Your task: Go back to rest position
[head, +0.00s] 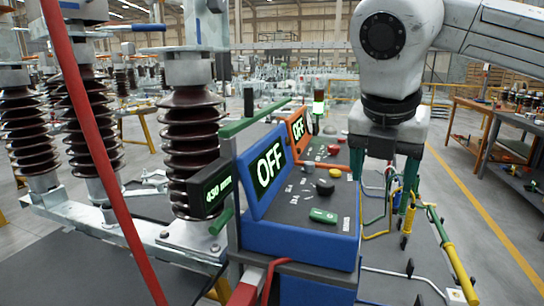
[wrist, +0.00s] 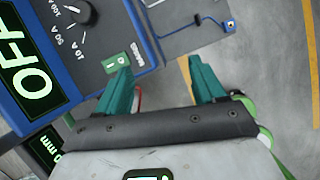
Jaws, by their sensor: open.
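My gripper (head: 383,176) hangs from my white arm at the right of the head view, pointing down beside the control boxes. Its two teal fingers are spread apart with nothing between them; they also show in the wrist view (wrist: 158,75). The blue control box (head: 300,238) stands left of my gripper, its screen reading OFF. Its green rocker switch (wrist: 116,62) is close to the left fingertip in the wrist view; I cannot tell whether they touch.
Brown ribbed insulators (head: 190,145) and a slanted red bar (head: 95,140) stand at the left. An orange control box (head: 299,131) sits behind the blue one. Open floor (head: 465,195) and a workbench (head: 520,165) are further right.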

